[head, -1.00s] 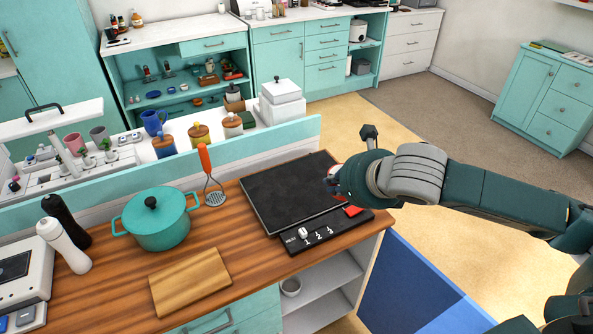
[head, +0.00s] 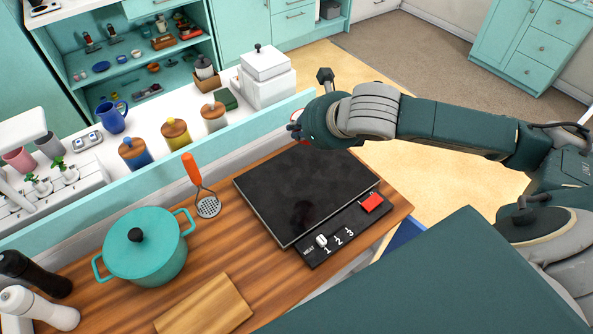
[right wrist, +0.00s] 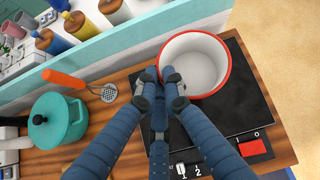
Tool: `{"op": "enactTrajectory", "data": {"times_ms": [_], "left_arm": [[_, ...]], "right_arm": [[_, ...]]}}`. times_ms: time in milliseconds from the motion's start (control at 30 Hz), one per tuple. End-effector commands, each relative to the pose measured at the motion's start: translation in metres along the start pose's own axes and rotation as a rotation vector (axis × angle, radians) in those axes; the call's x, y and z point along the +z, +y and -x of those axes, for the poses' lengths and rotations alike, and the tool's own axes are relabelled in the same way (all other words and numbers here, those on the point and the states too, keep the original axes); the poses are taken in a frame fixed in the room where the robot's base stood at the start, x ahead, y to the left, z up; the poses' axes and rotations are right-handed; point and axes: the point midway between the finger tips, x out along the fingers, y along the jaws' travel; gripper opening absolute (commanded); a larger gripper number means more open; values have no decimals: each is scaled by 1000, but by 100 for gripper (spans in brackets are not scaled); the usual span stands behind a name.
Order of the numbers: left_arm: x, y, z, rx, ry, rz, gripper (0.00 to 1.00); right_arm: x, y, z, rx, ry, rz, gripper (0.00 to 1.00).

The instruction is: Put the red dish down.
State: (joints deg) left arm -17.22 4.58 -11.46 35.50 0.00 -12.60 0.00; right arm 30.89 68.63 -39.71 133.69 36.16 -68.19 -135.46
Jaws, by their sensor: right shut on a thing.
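The red dish (right wrist: 197,66) is a round bowl, white inside with a red rim. In the right wrist view my right gripper (right wrist: 160,76) is shut on its near left edge, and the bowl looks empty. The bowl appears over the far part of the black cooktop (right wrist: 235,108); whether it touches the surface I cannot tell. In the head view my right gripper (head: 300,126) is past the cooktop's back edge (head: 303,150) in the picture, and the dish is almost wholly hidden behind it. My left gripper is not in view.
A teal lidded pot (head: 146,245), an orange-handled masher (head: 204,190) and a cutting board (head: 205,306) are on the wooden counter left of the cooktop. A raised ledge with jars (head: 176,135) runs behind. The cooktop's control strip has a red switch (head: 372,202).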

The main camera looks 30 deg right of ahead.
Motion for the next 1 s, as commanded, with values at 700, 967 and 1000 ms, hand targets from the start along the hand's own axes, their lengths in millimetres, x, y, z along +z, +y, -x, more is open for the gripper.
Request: {"op": "enactTrajectory", "data": {"times_ms": [700,967,1000], "left_arm": [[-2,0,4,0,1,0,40],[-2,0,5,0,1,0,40],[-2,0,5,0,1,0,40]], "right_arm": [[-101,17,-100,1,1,-1,0],[-126,21,-123,1,1,-2,0],[-127,22,-124,1,0,-1,0]]}}
